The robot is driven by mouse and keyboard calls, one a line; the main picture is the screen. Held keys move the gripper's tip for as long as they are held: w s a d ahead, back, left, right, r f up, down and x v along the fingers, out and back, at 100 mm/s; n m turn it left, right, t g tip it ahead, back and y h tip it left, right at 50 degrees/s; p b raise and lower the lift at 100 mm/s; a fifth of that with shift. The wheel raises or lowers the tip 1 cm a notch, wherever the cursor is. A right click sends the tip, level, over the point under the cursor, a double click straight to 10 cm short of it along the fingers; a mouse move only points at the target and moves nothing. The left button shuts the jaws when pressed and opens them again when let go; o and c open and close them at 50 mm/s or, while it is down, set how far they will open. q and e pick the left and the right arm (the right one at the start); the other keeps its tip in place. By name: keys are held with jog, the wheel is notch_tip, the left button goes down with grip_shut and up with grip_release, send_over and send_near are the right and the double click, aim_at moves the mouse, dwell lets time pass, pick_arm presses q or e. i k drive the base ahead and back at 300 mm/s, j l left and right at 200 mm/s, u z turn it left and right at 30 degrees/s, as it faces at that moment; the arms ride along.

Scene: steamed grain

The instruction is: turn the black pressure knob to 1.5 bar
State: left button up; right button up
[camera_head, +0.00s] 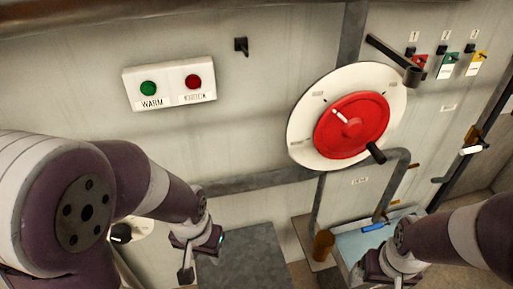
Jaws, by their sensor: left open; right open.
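A black knob (121,233) sits on a pale round dial (146,229) low on the wall at the left. My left arm covers part of the dial, and its scale cannot be read. My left gripper (201,262) is open and empty, pointing down to the right of the knob and apart from it. My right gripper (378,279) is open at the bottom right, far from the knob, in front of a light blue tray (351,245).
A red wheel (343,133) with a black handle sits on a white disc at the centre right. A white panel (170,99) holds green and red buttons. A long black lever (389,53) and several coloured tags (448,66) are at the upper right. A grey surface (245,255) lies below.

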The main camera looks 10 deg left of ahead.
aim_at(120, 233)
jog(key=k+j+u, duration=0.1)
jog(key=k+u, duration=0.2)
jog(key=k, duration=0.15)
jog(key=j+u, duration=0.1)
jog(key=u, duration=0.9)
jog(key=k+j, duration=0.05)
